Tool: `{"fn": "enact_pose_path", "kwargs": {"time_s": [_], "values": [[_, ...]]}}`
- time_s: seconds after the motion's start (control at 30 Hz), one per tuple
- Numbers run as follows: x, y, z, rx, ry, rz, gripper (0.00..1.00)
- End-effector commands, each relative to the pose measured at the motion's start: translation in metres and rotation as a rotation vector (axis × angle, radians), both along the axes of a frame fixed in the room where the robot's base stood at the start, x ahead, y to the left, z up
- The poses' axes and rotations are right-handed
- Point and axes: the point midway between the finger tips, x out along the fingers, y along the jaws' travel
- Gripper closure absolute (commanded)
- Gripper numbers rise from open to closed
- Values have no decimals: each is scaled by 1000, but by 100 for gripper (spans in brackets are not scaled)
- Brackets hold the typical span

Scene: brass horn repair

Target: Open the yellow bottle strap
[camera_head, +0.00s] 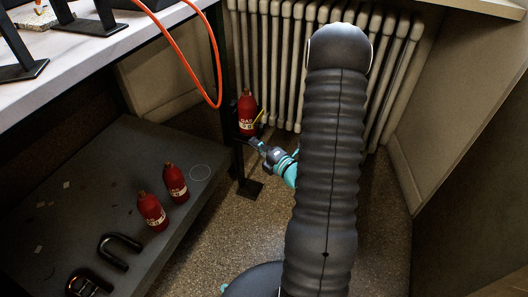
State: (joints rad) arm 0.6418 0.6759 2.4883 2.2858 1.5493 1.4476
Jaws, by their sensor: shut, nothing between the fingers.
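A small yellow strip, seemingly the strap (261,119), shows at the bottle's right side. Most of the strap is hidden or too small to make out. My gripper (254,142) is just below and right of the bottle, pointing up and left towards it. Its fingers look shut and empty. I cannot tell whether the fingertips touch the bottle or its holder. My arm hides part of the view on the right.
Two more red bottles (151,211) (176,184) stand on the low grey shelf (105,165), with dark curved metal parts (120,250) nearer. An orange hose (186,61) hangs from the white worktop (100,50). A ribbed radiator (275,60) stands behind. Speckled floor (225,220) lies clear below.

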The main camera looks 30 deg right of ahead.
Motion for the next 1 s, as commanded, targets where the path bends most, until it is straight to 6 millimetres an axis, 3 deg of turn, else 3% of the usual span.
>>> {"fn": "enact_pose_path", "kwargs": {"time_s": [0.33,0.7,1.0], "values": [[46,11,-2,-1,0,2,100],[39,-27,2,-1,1,-2,100],[38,-30,3,0,1,0,100]]}}
